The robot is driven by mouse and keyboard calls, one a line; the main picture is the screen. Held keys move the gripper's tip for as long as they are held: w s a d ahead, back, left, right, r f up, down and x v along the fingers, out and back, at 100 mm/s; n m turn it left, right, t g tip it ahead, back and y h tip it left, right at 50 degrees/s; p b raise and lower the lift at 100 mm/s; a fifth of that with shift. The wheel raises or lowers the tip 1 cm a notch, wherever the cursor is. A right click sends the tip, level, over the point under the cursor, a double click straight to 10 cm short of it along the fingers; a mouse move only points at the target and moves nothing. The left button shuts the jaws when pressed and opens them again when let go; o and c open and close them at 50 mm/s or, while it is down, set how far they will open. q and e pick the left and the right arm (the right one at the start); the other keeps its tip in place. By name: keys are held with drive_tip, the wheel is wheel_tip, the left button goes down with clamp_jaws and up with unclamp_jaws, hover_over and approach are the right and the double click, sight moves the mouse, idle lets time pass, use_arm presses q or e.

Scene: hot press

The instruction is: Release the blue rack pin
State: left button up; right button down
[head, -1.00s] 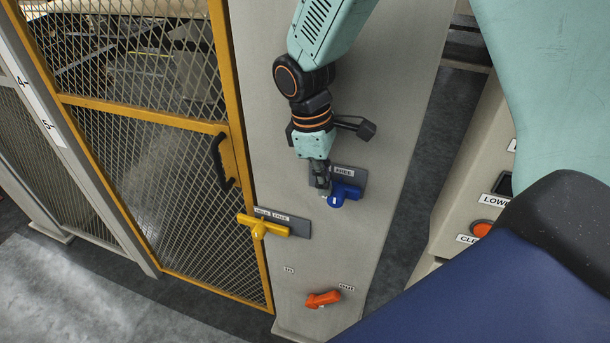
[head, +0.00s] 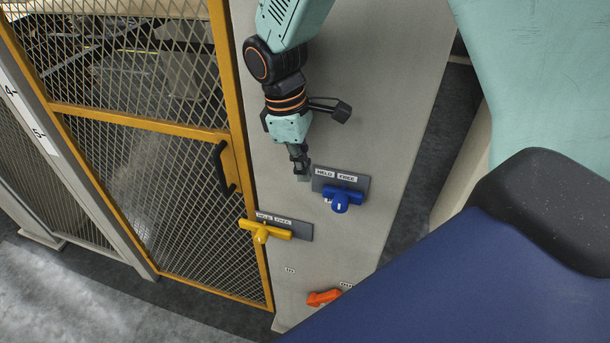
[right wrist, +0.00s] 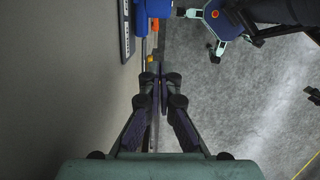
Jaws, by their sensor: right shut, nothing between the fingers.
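The blue rack pin (head: 342,199) is a T-shaped handle on a dark grey plate (head: 362,184) with HELD and FREE labels. Its stem sits under the FREE label, toward the right side of the plate. My right gripper (head: 302,170) is shut and empty, just left of the plate and apart from the blue pin. In the right wrist view its closed fingertips (right wrist: 160,76) point toward the blue pin (right wrist: 140,19), which shows at the top edge. My left gripper is not in view.
A yellow handle (head: 264,230) sits toward HELD on its own plate, lower left. An orange handle (head: 323,298) is lower down on the same grey panel (head: 390,70). A yellow-framed mesh door (head: 160,190) with a black pull stands left. My blue and teal body covers the right.

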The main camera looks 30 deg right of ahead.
drive_tip(key=shift+r, duration=3.75)
drive_tip(key=s+a+f+m+y+b, duration=0.1)
drive_tip(key=s+f+b, duration=0.25)
drive_tip(key=f, duration=0.75)
drive_tip(key=s+a+f+m+b, duration=0.1)
drive_tip(key=s+f+m+b, duration=0.3)
drive_tip(key=f, duration=0.8)
drive_tip(key=s+a+f+n+y+b, duration=0.15)
drive_tip(key=f+b, duration=0.35)
drive_tip(key=f, duration=0.6)
use_arm(q)
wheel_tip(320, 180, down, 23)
drive_tip(key=b, duration=1)
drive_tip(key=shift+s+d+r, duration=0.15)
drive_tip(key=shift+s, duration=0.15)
use_arm(e)
drive_tip(key=s+f+m+t, duration=0.1)
drive_tip(key=s+f+m, duration=0.4)
drive_tip(key=s+f, duration=1.2)
drive_tip(key=shift+s+f+t+h, duration=0.15)
drive_tip(key=shift+f+t+h, duration=0.25)
drive_tip(key=shift+f, duration=0.4)
